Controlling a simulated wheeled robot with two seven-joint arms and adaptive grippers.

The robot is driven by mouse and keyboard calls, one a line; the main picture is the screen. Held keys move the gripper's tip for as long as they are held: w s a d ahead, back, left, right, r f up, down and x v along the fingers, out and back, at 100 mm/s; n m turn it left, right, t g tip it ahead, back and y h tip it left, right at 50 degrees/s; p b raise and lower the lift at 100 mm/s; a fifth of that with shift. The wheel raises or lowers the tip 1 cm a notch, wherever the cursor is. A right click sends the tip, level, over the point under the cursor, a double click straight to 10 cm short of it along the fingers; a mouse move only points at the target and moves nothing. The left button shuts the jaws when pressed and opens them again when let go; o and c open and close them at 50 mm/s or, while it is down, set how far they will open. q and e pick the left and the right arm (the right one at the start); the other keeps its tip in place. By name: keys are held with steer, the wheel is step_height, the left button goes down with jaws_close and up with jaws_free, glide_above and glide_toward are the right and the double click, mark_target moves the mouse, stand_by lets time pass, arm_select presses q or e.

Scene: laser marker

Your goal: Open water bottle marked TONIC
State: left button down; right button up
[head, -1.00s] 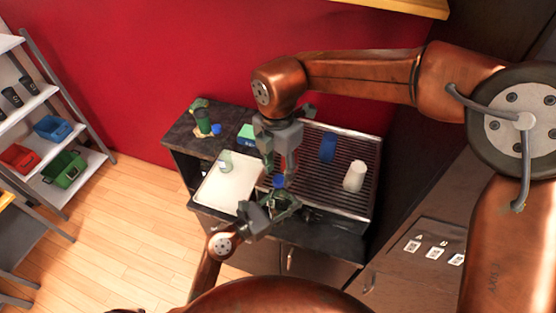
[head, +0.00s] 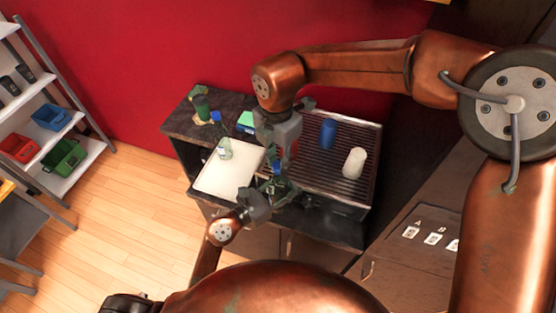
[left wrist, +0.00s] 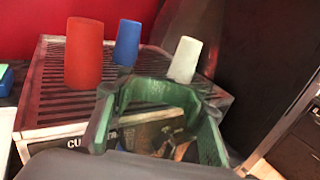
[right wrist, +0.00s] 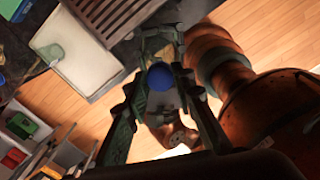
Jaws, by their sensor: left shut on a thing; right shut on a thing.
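A bottle (head: 276,182) with a blue cap (head: 277,167) stands between my grippers at the counter's front edge. My left gripper (head: 280,188) comes from below and is shut around the bottle's body. My right gripper (head: 276,165) points down from above, shut on the blue cap. In the right wrist view the cap (right wrist: 160,76) shows between the right fingers (right wrist: 158,70). In the left wrist view the green left fingers (left wrist: 155,100) show, but the bottle is hard to make out. I cannot read the bottle's label.
On the ribbed rack (head: 330,185) stand a blue cup (head: 328,134), a white cup (head: 354,163) and a red cup (left wrist: 84,55). A shelf with bins (head: 62,155) is at the far left.

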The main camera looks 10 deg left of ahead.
jaws_close()
steer(key=o, duration=1)
jaws_free()
steer(key=shift+r, duration=2.3)
steer(key=shift+a, duration=0.1)
